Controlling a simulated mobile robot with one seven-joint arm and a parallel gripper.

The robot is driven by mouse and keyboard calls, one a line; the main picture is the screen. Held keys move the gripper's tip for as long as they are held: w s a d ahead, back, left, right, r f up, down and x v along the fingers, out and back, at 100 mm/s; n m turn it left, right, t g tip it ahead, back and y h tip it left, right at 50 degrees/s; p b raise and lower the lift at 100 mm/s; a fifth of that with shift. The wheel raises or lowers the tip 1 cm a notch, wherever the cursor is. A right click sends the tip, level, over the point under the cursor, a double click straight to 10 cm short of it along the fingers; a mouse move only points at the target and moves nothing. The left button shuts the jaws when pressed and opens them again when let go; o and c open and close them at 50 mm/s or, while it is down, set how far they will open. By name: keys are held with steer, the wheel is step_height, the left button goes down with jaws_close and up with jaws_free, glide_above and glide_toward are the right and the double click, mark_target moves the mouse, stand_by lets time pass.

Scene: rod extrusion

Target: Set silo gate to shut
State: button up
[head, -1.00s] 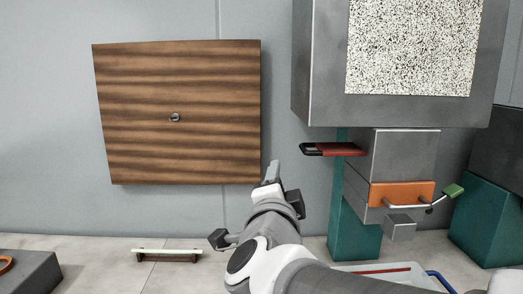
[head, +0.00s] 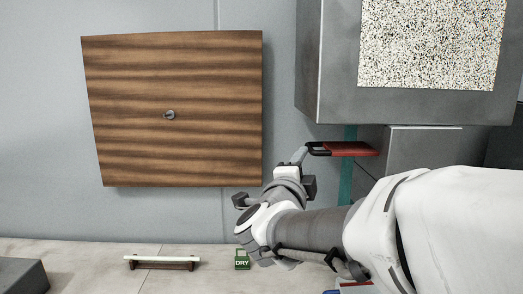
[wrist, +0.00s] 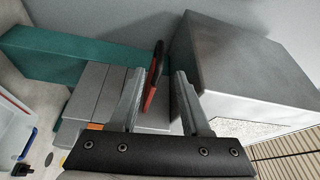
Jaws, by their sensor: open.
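The silo (head: 330,105) is a large grey box with a speckled window at the upper right of the head view. Its gate, a flat red plate (head: 356,149) with a black handle (head: 319,149) at its left end, sits just below the silo. My gripper (head: 301,154) is at the handle's left end in the head view. In the wrist view, the red plate (wrist: 151,88) and black handle (wrist: 158,56) appear edge-on between the spread fingers of my open gripper (wrist: 160,74). I cannot tell whether a finger touches the handle.
A grey block (wrist: 100,95) and a teal post (wrist: 55,47) stand below the silo. A wooden panel (head: 200,80) hangs on the wall at left. A green DRY tag (head: 242,260) and a white-topped bar (head: 162,260) are low down. A clear bin (wrist: 12,125) is at left in the wrist view.

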mark_target(311, 147)
steer(key=x, duration=0.9)
steer(key=shift+w, duration=0.2)
jaws_close()
stand_by(1.0)
